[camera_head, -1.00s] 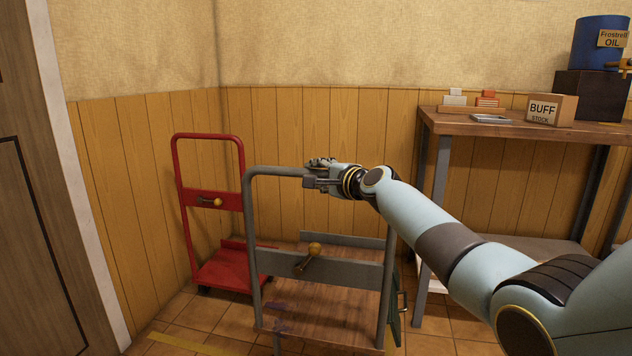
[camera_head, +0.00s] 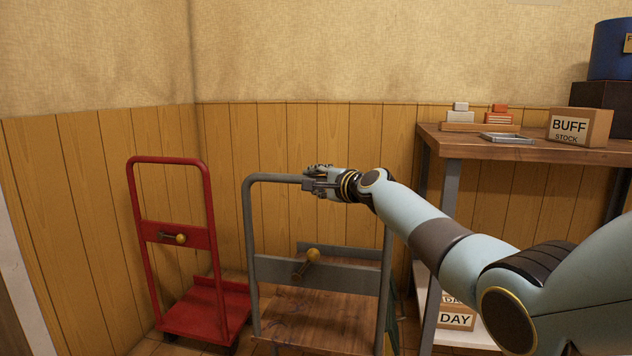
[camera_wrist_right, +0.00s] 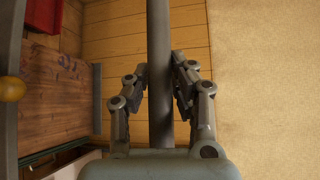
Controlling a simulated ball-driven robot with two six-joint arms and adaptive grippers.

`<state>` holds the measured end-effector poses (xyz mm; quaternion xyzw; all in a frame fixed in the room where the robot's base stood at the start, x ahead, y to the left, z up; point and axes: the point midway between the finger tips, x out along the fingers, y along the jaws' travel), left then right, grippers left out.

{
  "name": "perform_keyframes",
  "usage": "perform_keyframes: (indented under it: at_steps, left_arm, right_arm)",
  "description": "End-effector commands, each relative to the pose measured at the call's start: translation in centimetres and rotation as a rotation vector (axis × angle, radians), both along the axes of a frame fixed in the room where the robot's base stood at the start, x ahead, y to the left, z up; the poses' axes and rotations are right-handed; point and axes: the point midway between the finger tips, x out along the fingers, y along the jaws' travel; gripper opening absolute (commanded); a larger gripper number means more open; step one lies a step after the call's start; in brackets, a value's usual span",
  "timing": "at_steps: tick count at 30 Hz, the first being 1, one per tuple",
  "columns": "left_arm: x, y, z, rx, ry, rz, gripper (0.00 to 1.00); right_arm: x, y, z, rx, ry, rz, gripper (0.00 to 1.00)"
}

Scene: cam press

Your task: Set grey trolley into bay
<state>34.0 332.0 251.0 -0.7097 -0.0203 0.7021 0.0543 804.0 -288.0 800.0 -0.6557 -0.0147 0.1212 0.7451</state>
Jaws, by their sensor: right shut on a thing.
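The grey trolley (camera_head: 262,270) stands upright in the middle of the head view, with a wooden deck and a brass-coloured knob (camera_head: 312,255) on its crossbar. My right gripper (camera_head: 312,183) is shut on the top bar of its handle. In the right wrist view the grey bar (camera_wrist_right: 160,75) runs between the two fingers of the gripper (camera_wrist_right: 160,95). The gripper and forearm hide the right part of the top bar. My left gripper is not in view. No bay marking is clearly visible now.
A red trolley (camera_head: 213,240) stands to the left, near the wall corner. A wooden workbench (camera_head: 480,143) with a BUFF STOCK box (camera_head: 578,127) stands close on the right. A box marked DAY (camera_head: 455,317) sits on its lower shelf. The panelled wall is behind the grey trolley.

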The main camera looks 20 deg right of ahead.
Motion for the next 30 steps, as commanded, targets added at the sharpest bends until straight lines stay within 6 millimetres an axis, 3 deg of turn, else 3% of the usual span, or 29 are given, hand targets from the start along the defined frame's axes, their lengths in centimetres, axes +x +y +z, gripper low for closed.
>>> perform_keyframes:
  at_steps: [10, 11, 17, 26, 30]
  left_arm:
    - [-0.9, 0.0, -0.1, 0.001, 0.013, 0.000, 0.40]
    - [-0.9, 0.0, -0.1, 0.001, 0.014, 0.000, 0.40]
    - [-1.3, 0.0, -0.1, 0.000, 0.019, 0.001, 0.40]
    - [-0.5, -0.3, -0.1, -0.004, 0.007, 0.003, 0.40]
    - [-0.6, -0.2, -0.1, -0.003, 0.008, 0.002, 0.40]
  right_arm:
    - [0.0, -0.3, -0.1, -0.008, 0.000, -0.005, 0.00]
    - [0.0, -0.3, -0.1, -0.008, 0.000, -0.005, 0.22]
    - [0.0, -0.2, -0.1, -0.005, -0.001, -0.003, 0.46]
    - [-0.2, -0.2, 0.0, -0.004, 0.000, -0.002, 0.46]
    - [-1.3, -0.5, 0.1, -0.005, -0.002, -0.002, 0.46]
